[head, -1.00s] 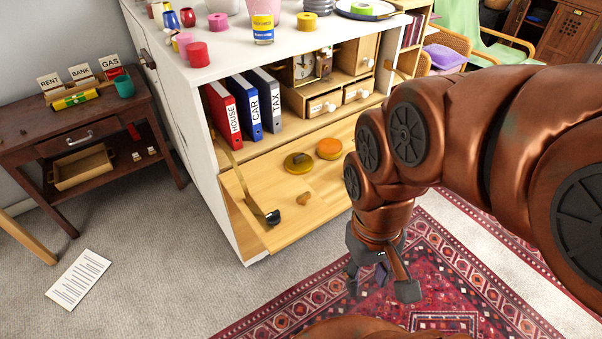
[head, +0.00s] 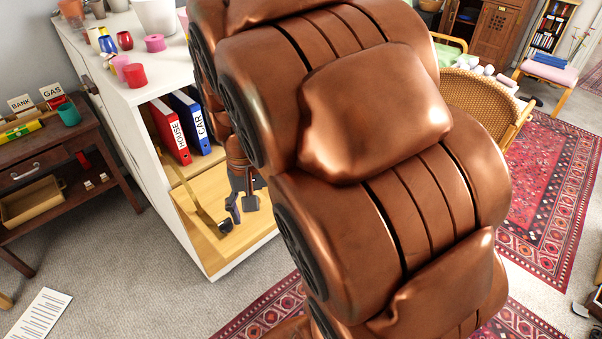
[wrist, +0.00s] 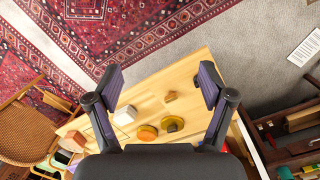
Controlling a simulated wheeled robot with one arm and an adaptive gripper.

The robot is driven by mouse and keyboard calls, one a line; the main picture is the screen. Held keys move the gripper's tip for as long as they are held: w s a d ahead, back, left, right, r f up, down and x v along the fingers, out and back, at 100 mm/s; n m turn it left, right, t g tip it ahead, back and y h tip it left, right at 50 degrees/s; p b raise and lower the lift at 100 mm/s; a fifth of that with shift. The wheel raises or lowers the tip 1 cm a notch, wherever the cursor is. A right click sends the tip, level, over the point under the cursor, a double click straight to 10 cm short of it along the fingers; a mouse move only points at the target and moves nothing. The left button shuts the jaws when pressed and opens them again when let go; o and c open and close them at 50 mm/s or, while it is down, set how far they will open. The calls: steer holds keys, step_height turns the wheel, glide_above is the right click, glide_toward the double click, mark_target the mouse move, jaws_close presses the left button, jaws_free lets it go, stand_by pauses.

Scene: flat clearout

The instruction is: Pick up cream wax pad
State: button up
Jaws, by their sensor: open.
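A pale cream block (wrist: 125,115), which looks like the cream wax pad, lies on the fold-down wooden flap (wrist: 190,70) in the wrist view, near the left finger. An orange disc (wrist: 147,132), a yellow disc (wrist: 172,123) and a small tan piece (wrist: 170,96) lie beside it. My gripper (wrist: 160,85) is open and empty, its fingers spread above the flap. In the head view my gripper (head: 242,207) hangs over the flap's near left part, and my arm hides the cream block and the discs.
Red and blue binders (head: 169,132) stand inside the white cabinet (head: 140,92) behind the flap. Cups and rolls stand on its top. A dark side table (head: 85,150) is at the left. A wicker chair (wrist: 27,132) stands beyond the flap's left end in the wrist view.

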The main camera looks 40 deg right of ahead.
steer(key=w+d+f+m, duration=0.3)
steer(key=w+d+f, duration=0.1)
steer(key=d, duration=0.5)
steer(key=w+d+f+m+p, duration=0.1)
steer(key=w+d+f+m, duration=0.3)
steer(key=w+d, duration=0.3)
steer(key=w+d+f+m+t, duration=0.1)
steer(key=w+d+f+m, duration=0.3)
steer(key=d, duration=0.9)
steer(key=shift+w+d+f, duration=0.2)
steer(key=shift+w+f, duration=0.35)
steer(key=shift+w, duration=0.35)
steer(key=shift+d+f+m, duration=0.3)
steer(key=shift+d+f, duration=0.05)
steer(key=shift+f, duration=0.15)
steer(key=shift+w+a+f+p, duration=0.1)
steer(key=shift+f+p, duration=0.85)
steer(key=shift+f, duration=0.95)
steer(key=shift+w+f+p, duration=0.1)
steer(key=shift+f+p, duration=0.8)
steer(key=shift+f, duration=0.95)
steer(key=c, duration=1.3)
steer(key=shift+o, duration=0.2)
steer(key=shift+r, duration=0.15)
